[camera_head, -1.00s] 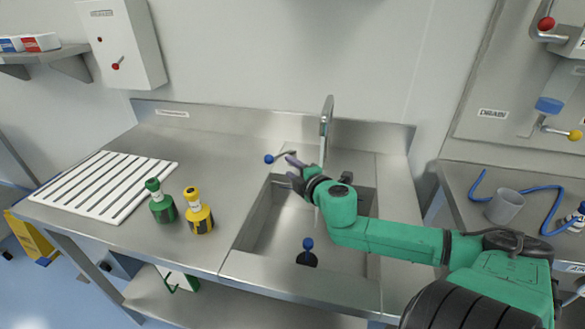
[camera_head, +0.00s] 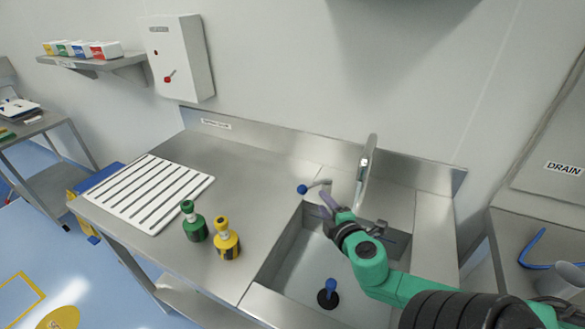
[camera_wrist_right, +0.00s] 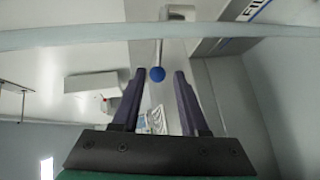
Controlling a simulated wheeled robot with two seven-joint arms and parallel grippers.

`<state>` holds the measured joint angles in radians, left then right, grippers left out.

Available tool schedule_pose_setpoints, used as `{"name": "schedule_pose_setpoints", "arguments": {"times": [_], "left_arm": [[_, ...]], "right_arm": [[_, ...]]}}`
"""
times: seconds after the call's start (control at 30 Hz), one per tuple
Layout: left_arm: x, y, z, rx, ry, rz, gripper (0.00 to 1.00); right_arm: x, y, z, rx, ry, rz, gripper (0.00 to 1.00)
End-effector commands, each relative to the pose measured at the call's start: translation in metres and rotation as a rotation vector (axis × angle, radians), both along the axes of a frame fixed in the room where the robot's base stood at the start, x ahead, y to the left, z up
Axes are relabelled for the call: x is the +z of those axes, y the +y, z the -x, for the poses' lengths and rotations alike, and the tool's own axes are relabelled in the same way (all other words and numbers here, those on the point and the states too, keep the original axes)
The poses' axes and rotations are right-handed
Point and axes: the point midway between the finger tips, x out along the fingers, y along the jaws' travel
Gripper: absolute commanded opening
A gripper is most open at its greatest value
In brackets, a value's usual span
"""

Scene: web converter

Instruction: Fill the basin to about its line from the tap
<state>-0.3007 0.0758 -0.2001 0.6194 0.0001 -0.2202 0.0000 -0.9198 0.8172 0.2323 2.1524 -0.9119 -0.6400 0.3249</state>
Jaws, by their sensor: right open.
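The steel basin (camera_head: 290,248) is sunk in the counter, with a blue-handled black plug (camera_head: 329,293) upright on its floor. I cannot make out water or a fill line. The curved tap (camera_head: 365,165) rises behind the basin. Its lever ends in a blue knob (camera_head: 303,189), left of the spout. My right gripper (camera_head: 326,203) is open beside the lever, above the basin's back left part. In the right wrist view the blue knob (camera_wrist_right: 157,75) shows in the gap between the open fingers of the right gripper (camera_wrist_right: 159,85); contact cannot be told. My left gripper is out of view.
A green bottle (camera_head: 194,225) and a yellow bottle (camera_head: 226,240) stand left of the basin. A white slatted rack (camera_head: 150,194) lies farther left. A wall box (camera_head: 176,60) hangs behind. A grey cup (camera_head: 562,281) and blue hose (camera_head: 535,252) are at the right.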

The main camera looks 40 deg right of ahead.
Motion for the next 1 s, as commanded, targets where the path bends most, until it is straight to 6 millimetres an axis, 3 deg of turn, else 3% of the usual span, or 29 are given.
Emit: {"name": "schedule_pose_setpoints", "arguments": {"times": [0.13,0.4,0.63,0.8,1.0], "left_arm": [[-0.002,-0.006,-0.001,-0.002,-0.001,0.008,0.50],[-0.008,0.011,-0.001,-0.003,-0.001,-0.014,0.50],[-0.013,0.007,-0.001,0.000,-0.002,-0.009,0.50],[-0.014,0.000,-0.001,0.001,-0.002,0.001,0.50],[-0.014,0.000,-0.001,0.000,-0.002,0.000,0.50]], "right_arm": [[-0.006,-0.006,-0.018,0.003,-0.003,0.004,0.43],[-0.021,-0.027,-0.071,0.000,-0.004,0.005,0.43],[-0.029,-0.042,-0.107,-0.002,-0.006,0.004,0.43],[-0.036,-0.049,-0.125,-0.002,-0.001,0.002,0.43],[-0.038,-0.051,-0.130,0.000,0.001,0.003,0.43]]}}
